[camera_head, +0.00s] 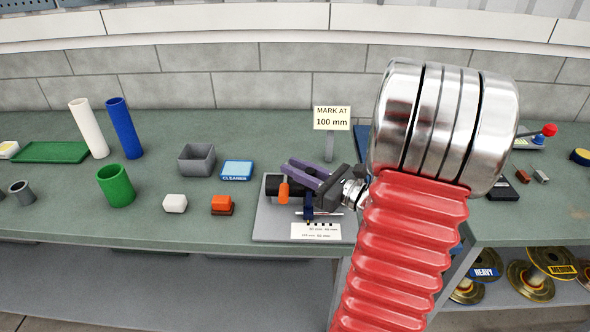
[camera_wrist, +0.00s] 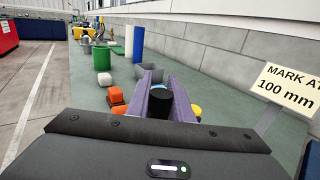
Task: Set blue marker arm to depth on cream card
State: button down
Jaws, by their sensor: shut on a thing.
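My gripper (camera_head: 297,173), with purple fingers, reaches in from the right over a small fixture on the bench. The blue marker arm (camera_head: 308,207) shows just under the fingers, above a metal rod. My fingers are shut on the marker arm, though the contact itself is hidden. In the wrist view the gripper (camera_wrist: 161,78) has a black cylinder (camera_wrist: 159,104) showing between its fingers. An orange knob (camera_head: 284,192) sits beside the fingers. The cream card (camera_head: 332,118) reads "MARK AT 100 mm" and stands behind the fixture; it also shows in the wrist view (camera_wrist: 284,88).
The fixture has a grey base (camera_head: 268,230) and a white scale label (camera_head: 316,231) at its front. A blue cleaner box (camera_head: 237,170), a grey bin (camera_head: 196,159), an orange block (camera_head: 222,205) and a green cup (camera_head: 116,186) stand to the left.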

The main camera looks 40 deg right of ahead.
jog(key=shift+a, duration=0.15)
jog(key=c, duration=1.6)
grip_release()
jog(key=shift+o, duration=0.2)
jog(key=v, duration=1.3)
jog(key=shift+s, duration=0.3)
